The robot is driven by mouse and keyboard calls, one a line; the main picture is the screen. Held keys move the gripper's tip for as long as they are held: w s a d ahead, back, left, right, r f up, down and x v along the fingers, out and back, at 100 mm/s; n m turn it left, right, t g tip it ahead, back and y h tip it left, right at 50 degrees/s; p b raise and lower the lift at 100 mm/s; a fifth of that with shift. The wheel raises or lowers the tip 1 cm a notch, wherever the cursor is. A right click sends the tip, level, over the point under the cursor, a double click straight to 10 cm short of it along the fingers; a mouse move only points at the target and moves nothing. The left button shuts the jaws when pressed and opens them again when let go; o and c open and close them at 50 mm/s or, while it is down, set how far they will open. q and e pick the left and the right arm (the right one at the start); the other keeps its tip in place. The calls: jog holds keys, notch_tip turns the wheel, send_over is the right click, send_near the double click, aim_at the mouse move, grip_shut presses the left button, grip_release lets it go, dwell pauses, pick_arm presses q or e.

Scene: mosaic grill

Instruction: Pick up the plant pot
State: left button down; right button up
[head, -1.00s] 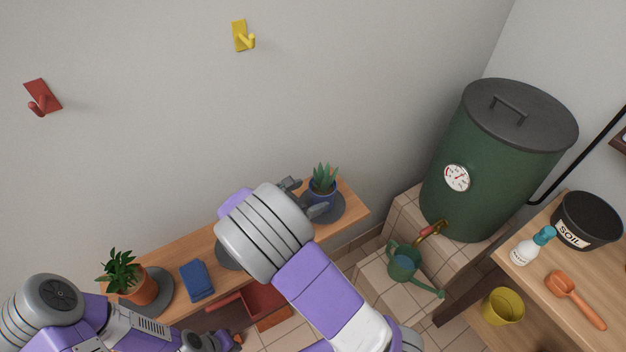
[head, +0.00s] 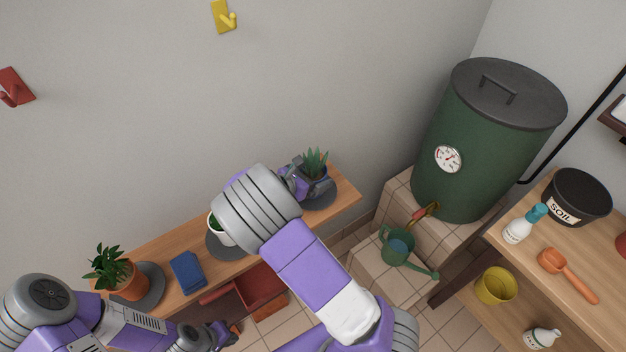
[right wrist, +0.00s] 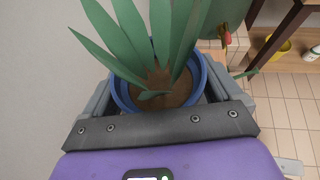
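A blue plant pot (head: 316,172) with a spiky green plant stands on a dark round saucer (head: 322,200) at the right end of the wooden shelf. My right gripper (head: 309,180) is at this pot. In the right wrist view the blue pot (right wrist: 160,105) sits between the spread fingers, one on each side; no firm grip is visible. A terracotta pot (head: 132,284) with a leafy plant stands at the shelf's left end. A white pot (head: 217,228) is partly hidden behind my right arm. My left gripper (head: 222,336) is low, in front of the shelf, its fingers too small to read.
A blue folded cloth (head: 188,272) lies on the shelf. A green watering can (head: 397,246) stands on a tiled step below the green barrel (head: 480,150). A wooden bench with soil pot, bottle and orange scoop is at right.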

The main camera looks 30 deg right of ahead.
jog(key=c, duration=0.8)
